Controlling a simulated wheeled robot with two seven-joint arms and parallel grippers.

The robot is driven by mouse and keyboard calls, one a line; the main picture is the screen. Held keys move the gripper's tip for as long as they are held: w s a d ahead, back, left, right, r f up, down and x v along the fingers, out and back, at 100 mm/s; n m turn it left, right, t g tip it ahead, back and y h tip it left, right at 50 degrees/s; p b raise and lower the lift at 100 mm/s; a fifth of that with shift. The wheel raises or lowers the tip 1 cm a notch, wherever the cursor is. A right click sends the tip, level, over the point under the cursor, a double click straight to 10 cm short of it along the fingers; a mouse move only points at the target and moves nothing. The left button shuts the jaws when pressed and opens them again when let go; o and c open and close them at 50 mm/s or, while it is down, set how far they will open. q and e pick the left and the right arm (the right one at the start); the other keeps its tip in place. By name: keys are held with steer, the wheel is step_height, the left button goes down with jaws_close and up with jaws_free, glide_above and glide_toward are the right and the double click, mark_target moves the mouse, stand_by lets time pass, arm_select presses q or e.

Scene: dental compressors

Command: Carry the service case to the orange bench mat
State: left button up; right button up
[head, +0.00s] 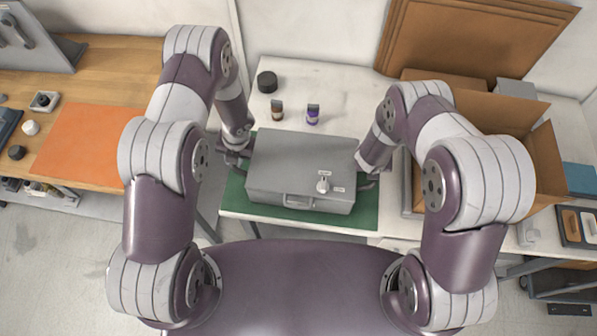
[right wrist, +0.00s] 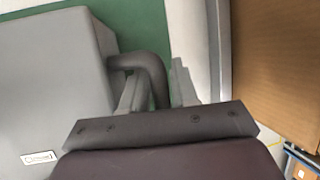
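The service case (head: 302,168) is a grey box with a front handle, a knob on its lid and a dark handle on each side. It rests on a green mat (head: 368,212) on the middle table. The orange bench mat (head: 82,146) lies on the wooden bench at the left. My left gripper (head: 238,156) is at the case's left handle; its finger gap is too small to tell. My right gripper (right wrist: 160,88) is open, with its fingers either side of the case's right handle (right wrist: 150,68); a gap shows beside the right finger.
A dark round lid (head: 267,82) and two small bottles (head: 277,110) (head: 313,114) stand behind the case. An open cardboard box (head: 540,160) is at the right. Small items, including a white knob (head: 30,128), lie left of the orange mat, whose surface looks clear.

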arm_select(q)
jaws_close()
arm_select(e)
jaws_close()
arm_select(q)
steer(key=shift+w+r, duration=0.1)
arm_select(e)
steer(key=shift+w+r, duration=0.1)
stand_by(0.8)
